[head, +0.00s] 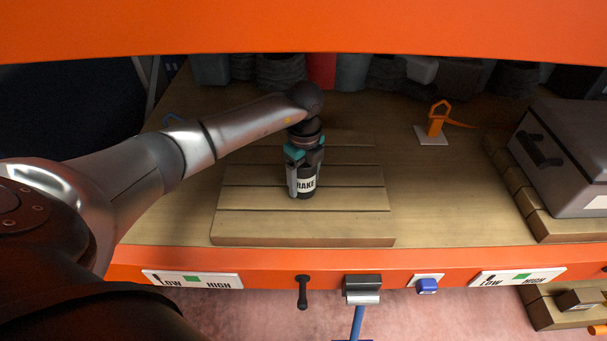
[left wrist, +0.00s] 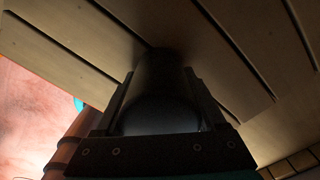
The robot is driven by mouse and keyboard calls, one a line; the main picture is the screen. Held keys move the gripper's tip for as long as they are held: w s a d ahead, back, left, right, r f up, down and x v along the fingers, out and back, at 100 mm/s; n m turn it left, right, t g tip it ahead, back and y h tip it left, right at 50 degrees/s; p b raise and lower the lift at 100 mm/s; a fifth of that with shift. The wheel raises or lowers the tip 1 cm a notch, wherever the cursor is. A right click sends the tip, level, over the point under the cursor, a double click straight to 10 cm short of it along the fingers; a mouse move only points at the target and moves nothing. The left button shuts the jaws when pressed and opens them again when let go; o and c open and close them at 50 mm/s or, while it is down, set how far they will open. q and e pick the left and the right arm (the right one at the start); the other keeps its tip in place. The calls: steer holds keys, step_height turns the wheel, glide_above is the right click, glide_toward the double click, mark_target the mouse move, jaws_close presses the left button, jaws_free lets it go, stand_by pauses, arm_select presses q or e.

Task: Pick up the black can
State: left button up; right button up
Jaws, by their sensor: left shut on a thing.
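The black can (head: 307,184) stands upright on a slatted wooden board (head: 300,228) in the middle of the shelf. It has a white label with dark letters, partly covered by a finger. My left gripper (head: 305,180) comes down from above and is shut on the can, with a finger on each side. In the left wrist view the dark can (left wrist: 162,90) fills the space between the fingers of the left gripper (left wrist: 160,110), over the wooden slats. I cannot tell whether the can's base touches the board. My right gripper is not in view.
An orange hook-like item on a white base (head: 433,135) stands at the back right. A grey case (head: 570,160) sits on slats at the right. Dark rolls and bags (head: 280,72) line the back. An orange edge (head: 260,262) with handles and labels runs along the front.

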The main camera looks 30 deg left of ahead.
arm_select(q)
jaws_close()
